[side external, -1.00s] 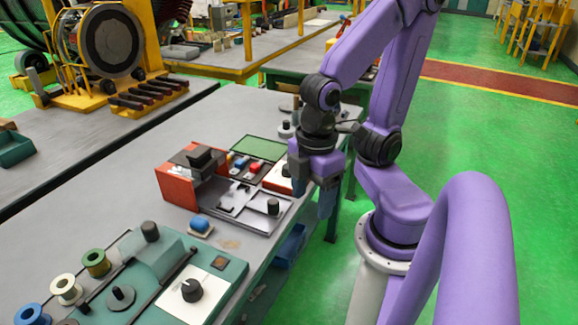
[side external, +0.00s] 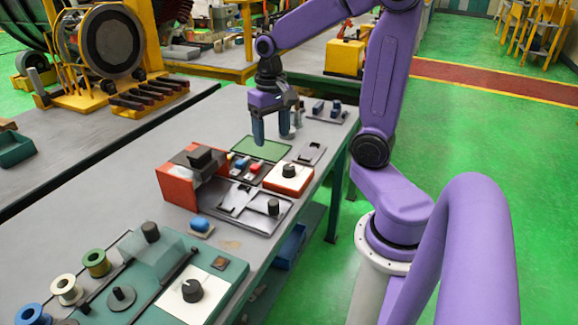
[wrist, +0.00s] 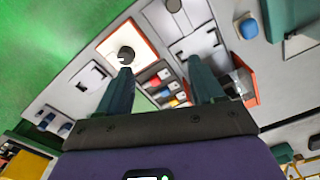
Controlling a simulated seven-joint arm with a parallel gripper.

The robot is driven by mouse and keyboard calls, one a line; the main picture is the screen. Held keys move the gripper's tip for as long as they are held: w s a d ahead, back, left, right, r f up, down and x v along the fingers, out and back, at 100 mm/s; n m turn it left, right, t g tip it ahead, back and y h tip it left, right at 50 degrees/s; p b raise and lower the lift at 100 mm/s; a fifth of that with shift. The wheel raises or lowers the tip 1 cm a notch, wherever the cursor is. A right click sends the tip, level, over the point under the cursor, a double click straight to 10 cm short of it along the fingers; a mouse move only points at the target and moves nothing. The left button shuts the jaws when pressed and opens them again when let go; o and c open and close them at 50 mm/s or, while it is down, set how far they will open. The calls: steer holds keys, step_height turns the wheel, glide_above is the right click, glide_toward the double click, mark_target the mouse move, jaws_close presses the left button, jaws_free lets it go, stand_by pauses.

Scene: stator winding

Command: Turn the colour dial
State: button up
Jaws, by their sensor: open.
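A black dial (side external: 289,171) sits on a red box with a white top (side external: 283,183) on the grey bench. In the wrist view the same dial (wrist: 126,54) shows just beyond the left fingertip. Another black dial (side external: 192,290) stands on a white plate on the teal board at the front. I cannot tell from colour markings which is the colour dial. My gripper (side external: 272,135) points down above the bench, behind the red box and near the green mat, apart from both dials. Its two fingers (wrist: 160,70) are spread with nothing between them.
A red machine with a black top (side external: 185,172) stands left of the red box. A grey tray with a black knob (side external: 273,207) lies in front. Small red, blue and yellow blocks (side external: 248,166) sit between. The green mat (side external: 262,149) is bare.

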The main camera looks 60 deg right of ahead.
mark_target(289, 167)
steer(key=d+m, duration=0.6)
steer(key=d, duration=0.4)
step_height(289, 167, down, 17)
steer(key=shift+w+r, duration=0.1)
steer(key=shift+w, duration=0.05)
steer(key=c, duration=1.1)
